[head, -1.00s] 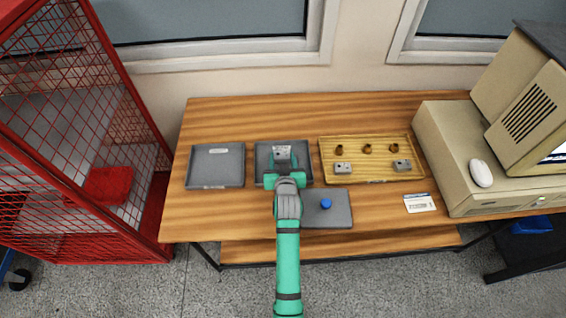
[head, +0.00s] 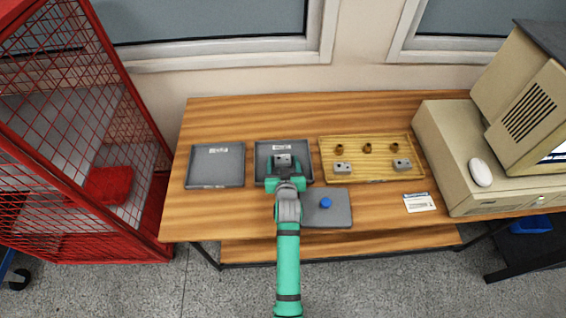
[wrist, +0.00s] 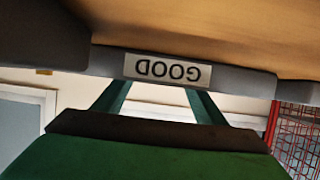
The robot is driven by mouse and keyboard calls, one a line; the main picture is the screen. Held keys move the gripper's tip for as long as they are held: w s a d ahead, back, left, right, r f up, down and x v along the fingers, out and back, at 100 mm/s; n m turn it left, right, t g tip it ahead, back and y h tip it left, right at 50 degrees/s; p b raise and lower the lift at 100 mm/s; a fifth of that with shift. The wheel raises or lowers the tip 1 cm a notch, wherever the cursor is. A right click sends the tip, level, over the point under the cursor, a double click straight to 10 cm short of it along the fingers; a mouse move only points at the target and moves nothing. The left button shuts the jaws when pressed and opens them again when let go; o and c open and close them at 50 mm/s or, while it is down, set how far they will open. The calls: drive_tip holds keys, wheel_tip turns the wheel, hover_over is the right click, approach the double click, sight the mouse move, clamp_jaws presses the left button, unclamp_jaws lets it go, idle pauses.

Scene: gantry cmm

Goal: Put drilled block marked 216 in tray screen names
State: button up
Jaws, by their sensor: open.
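In the wrist view, the tray's wall (wrist: 235,80) carries a label (wrist: 168,70) reading GOOD, upside down, beyond my two green fingers (wrist: 160,105). The block does not show there. The monitor screen (head: 558,154) is mostly cut off at the right edge, and its text is unreadable.
An empty labelled grey tray (head: 216,170) lies to the left. A yellow tray (head: 375,178) to the right holds two grey blocks (head: 343,167) and several brass pieces (head: 367,148). A grey plate with a blue knob (head: 326,203) lies in front. A red mesh cage (head: 90,130) stands left.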

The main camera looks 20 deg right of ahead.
drive_tip(key=shift+r, duration=0.25)
drive_tip(key=v, duration=1.2)
drive_tip(key=shift+y, duration=0.3)
drive_tip(key=s+a+f, duration=0.1)
drive_tip(key=s+a, duration=0.1)
drive_tip(key=s+a+f, duration=0.1)
drive_tip(key=s+a, duration=0.1)
drive_tip(key=s, duration=0.1)
drive_tip(key=s+a+f, duration=0.1)
drive_tip(key=s+a, duration=0.2)
drive_tip(key=shift+s+f, duration=0.1)
drive_tip(key=shift+s, duration=0.1)
drive_tip(key=s+a+r+n+y, duration=0.1)
drive_tip(key=s+a+r, duration=0.1)
drive_tip(key=s, duration=0.6)
drive_tip(key=s+a+r+n+t+y, duration=0.1)
drive_tip(key=s+a+r, duration=0.2)
drive_tip(key=s, duration=0.5)
drive_tip(key=s+a+r+n+t+y, duration=0.1)
drive_tip(key=s+a+r, duration=0.2)
drive_tip(key=s+a, duration=0.2)
drive_tip(key=shift+s, duration=1.85)
